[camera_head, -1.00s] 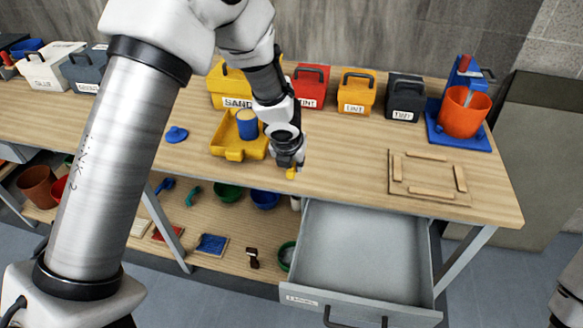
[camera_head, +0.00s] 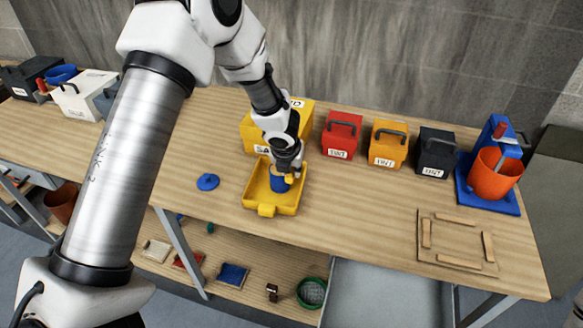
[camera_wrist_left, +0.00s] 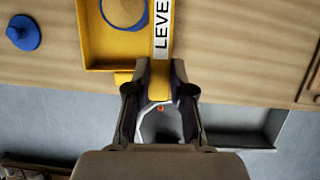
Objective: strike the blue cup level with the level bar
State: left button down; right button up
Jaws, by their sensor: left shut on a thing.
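The blue cup (camera_head: 280,185) stands in the yellow tray (camera_head: 267,210) on the bench. In the left wrist view the blue cup (camera_wrist_left: 125,29) shows tan sand (camera_wrist_left: 123,10) inside its rim. My left gripper (camera_head: 289,165) is at the cup's upper right in the head view, partly covering it. In the left wrist view, my left gripper (camera_wrist_left: 160,98) is shut on the yellow level bar (camera_wrist_left: 159,78), marked LEVEL. The bar reaches up the picture just right of the cup; I cannot tell whether they touch. My right gripper is out of view.
A blue lid (camera_head: 208,181) lies left of the tray. Behind are a yellow box (camera_head: 252,134), a red box (camera_head: 342,133), an orange box (camera_head: 388,143) and a dark box (camera_head: 434,153). An open drawer (camera_head: 385,295) juts out in front. Bench between tray and wooden frame (camera_head: 456,258) is clear.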

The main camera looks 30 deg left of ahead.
pick_arm(q)
jog(key=shift+w+f, duration=0.1)
jog(key=shift+f, duration=0.05)
jog(key=shift+d+f+b, duration=0.15)
jog(key=shift+f+b, duration=0.7)
jog(key=shift+b, duration=0.2)
jog(key=shift+f+b, duration=0.7)
jog(key=shift+f, duration=0.15)
jog(key=shift+s+a+f+b, duration=0.85)
jog(key=shift+s+a, duration=0.9)
jog(key=shift+a, duration=3.65)
jog(key=shift+d+r+p, duration=0.1)
jog(key=shift+r+p, duration=2.6)
jog(key=shift+r, duration=0.1)
